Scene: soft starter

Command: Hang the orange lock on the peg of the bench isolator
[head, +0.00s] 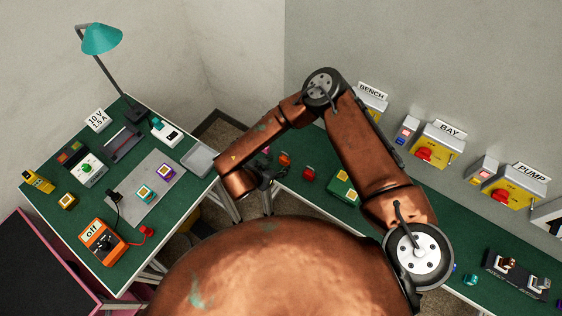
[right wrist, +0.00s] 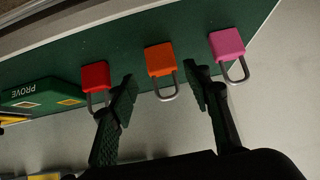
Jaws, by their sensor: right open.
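The orange lock (right wrist: 160,59) lies on the green bench top with its shackle toward my right gripper (right wrist: 160,84). The gripper is open and empty. Its fingertips are on either side of the orange lock's shackle in the right wrist view; whether they touch it I cannot tell. In the head view the orange lock (head: 285,158) shows just right of the right gripper (head: 264,178). The bench isolator (head: 371,103), under the BENCH sign, is on the wall, mostly hidden by my right arm, and its peg is not visible. My left gripper is not in view.
A red lock (right wrist: 95,76) lies close to the left finger and a pink lock (right wrist: 227,44) right of the right finger. A green PROVE box (right wrist: 42,95) is farther left. BAY (head: 437,144) and PUMP (head: 510,189) isolators are on the wall.

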